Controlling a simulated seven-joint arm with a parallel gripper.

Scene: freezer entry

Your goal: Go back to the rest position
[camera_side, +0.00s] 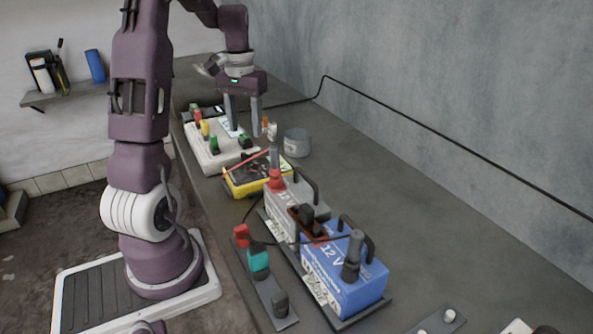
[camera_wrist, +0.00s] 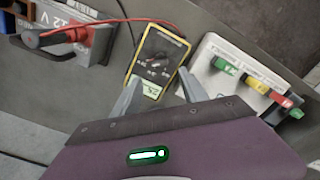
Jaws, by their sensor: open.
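My gripper (camera_side: 243,128) is open, pointing down over the far part of the bench, close to the white terminal box (camera_side: 205,157). In the wrist view its two grey fingers (camera_wrist: 160,82) are spread, with nothing between them. The yellow multimeter (camera_side: 245,184) lies on the bench nearer the side camera; it shows just beyond the fingers in the wrist view (camera_wrist: 160,50). The white box carries green, yellow and red plugs and shows at the right of the wrist view (camera_wrist: 240,55). I cannot tell the exact height of the fingertips.
A grey battery (camera_side: 285,196) and a blue 12 V battery (camera_side: 345,278) stand nearer the side camera, with cables and upright handles. A strip with coloured knobs (camera_side: 266,290) lies beside them. A grey jar (camera_side: 297,143) stands near my gripper. The bench's right side is mostly clear.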

